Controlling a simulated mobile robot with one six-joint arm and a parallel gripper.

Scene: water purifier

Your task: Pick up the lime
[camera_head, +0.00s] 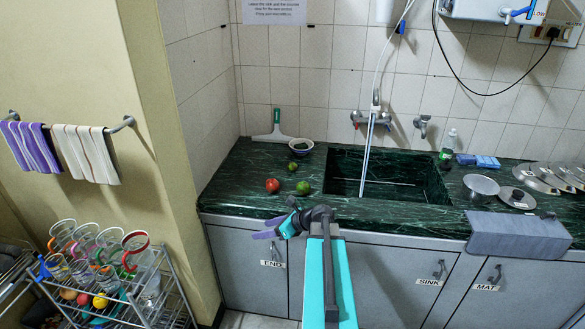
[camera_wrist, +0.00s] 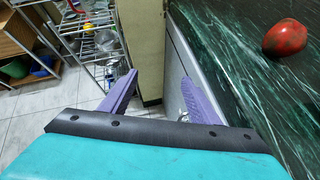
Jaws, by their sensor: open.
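Two round green fruits that look like limes lie on the dark green counter in the head view: a nearer, larger lime (camera_head: 303,188) left of the sink and a smaller green fruit (camera_head: 292,166) behind it. I cannot tell for sure that both are limes. Neither shows in the wrist view. My gripper (camera_head: 266,228), with purple fingers, is in front of the counter's edge, below and left of the nearer fruit. In the wrist view my gripper (camera_wrist: 160,80) has its fingers spread apart with nothing between them.
A red tomato (camera_head: 272,185) lies left of the nearer green fruit; it also shows in the wrist view (camera_wrist: 285,38). The sink (camera_head: 390,180) opens at right. A rack with cups (camera_head: 150,300) stands lower left.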

